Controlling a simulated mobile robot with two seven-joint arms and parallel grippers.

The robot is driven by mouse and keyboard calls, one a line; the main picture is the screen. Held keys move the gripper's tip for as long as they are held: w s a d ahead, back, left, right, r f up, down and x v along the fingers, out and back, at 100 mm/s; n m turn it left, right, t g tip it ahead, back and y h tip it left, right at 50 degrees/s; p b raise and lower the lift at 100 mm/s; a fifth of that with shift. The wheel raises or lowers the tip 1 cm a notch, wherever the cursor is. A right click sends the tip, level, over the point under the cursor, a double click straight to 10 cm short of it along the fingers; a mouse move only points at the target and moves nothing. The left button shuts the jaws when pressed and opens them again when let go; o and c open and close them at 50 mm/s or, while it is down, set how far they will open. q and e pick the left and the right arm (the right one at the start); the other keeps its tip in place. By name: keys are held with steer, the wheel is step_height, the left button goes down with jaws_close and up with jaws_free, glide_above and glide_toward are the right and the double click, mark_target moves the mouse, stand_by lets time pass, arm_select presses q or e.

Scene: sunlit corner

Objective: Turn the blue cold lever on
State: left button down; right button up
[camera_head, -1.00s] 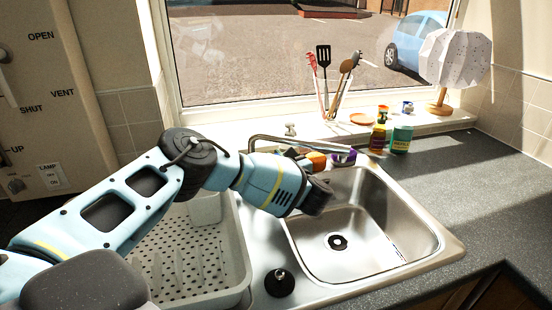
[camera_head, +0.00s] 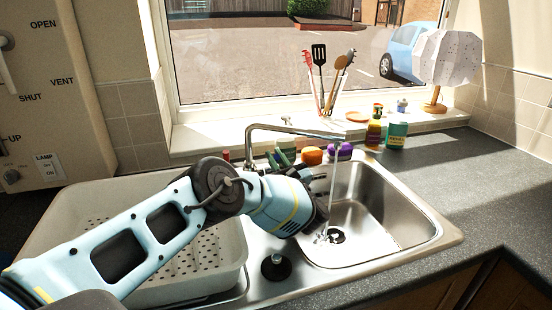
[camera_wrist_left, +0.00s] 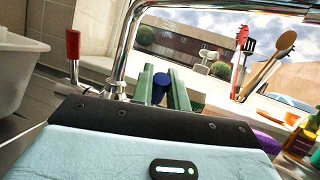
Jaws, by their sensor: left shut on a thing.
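The blue cold lever (camera_wrist_left: 161,86) shows in the left wrist view as a blue knob between the green fingers of my left gripper (camera_wrist_left: 163,88). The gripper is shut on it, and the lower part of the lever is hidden. The red lever (camera_wrist_left: 73,48) stands to the left, apart from my gripper.
The sink basin (camera_head: 385,225) lies right of my arm, with a grey draining rack (camera_head: 80,215) on the left. The right worktop (camera_head: 430,160) is clear.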

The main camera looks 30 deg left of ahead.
arm_select(q)
steer(key=shift+a+r, duration=0.1)
steer(key=shift+r, duration=0.05)
steer(key=c, duration=1.8)
jaws_free()
steer(key=o, duration=0.4)
steer(key=shift+w+a, duration=0.1)
arm_select(e)
steer(key=shift+s+a, duration=0.1)
steer(key=shift+s, duration=0.15)
steer(key=shift+s+f, duration=0.1)
